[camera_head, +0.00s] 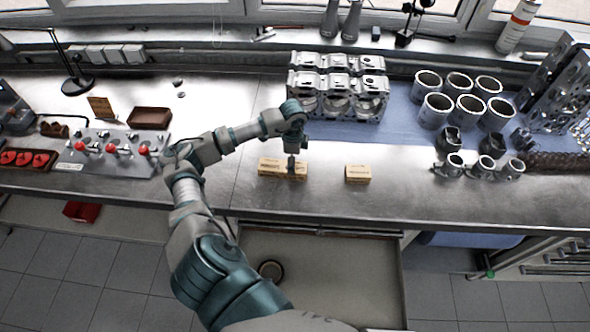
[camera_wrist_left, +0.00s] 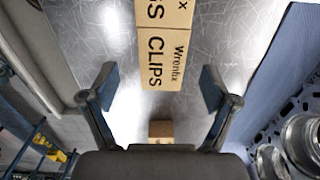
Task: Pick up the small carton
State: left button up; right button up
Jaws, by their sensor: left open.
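Tan cardboard cartons stand on the steel bench in the head view. One small carton (camera_head: 357,175) stands alone on the right. To its left are two cartons end to end, a left one (camera_head: 267,166) and a right one (camera_head: 300,170). My left gripper (camera_head: 291,172) points down over this pair and hides part of it. In the left wrist view the gripper (camera_wrist_left: 158,88) is open with nothing held. A carton printed "CLIPS" (camera_wrist_left: 165,60) reaches between its fingertips from the top. Another carton (camera_wrist_left: 160,130) shows lower, near the palm. My right gripper is not in view.
An engine block (camera_head: 338,85) stands behind the cartons, with several cylinder liners (camera_head: 436,110) on a blue mat (camera_head: 395,125) to the right. A control panel with red knobs (camera_head: 112,150) is at left. The bench front edge (camera_head: 400,222) is close. Bare steel lies around the right carton.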

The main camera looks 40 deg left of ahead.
pick_arm(q)
jog(key=f, duration=0.5)
jog(key=shift+w+d+f+p, duration=0.1)
jog(key=shift+w+f+p, duration=0.15)
jog(key=shift+w+p, duration=0.15)
jog(key=c, duration=1.4)
jog(key=shift+r, duration=0.1)
